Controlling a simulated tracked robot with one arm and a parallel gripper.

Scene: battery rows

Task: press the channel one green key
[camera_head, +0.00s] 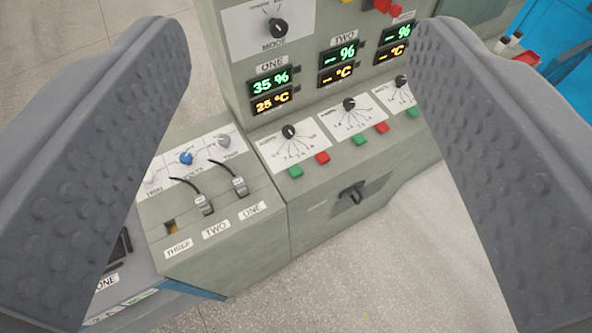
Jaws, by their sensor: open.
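The channel one green key (295,172) is a small green block on the sloped front of the grey-green console (240,150), below the leftmost dial plate (293,142). A red key (322,158) sits just to its right. Above them, under the label ONE, displays read 35 % (270,82) and 25 °C (272,102). My gripper (300,110) is open and empty. Its two dark, bumpy fingers stand far apart at the left and right of the view, with the key between them in the picture and some way beyond. Nothing covers the key.
More green keys (358,140) and red keys (382,128) sit to the right. Left are two plugged cables (205,203), knobs (186,158) and an empty socket (171,227). A black handle (352,194) protrudes below. A mode knob (278,28) is above. Speckled floor (370,260) is clear in front.

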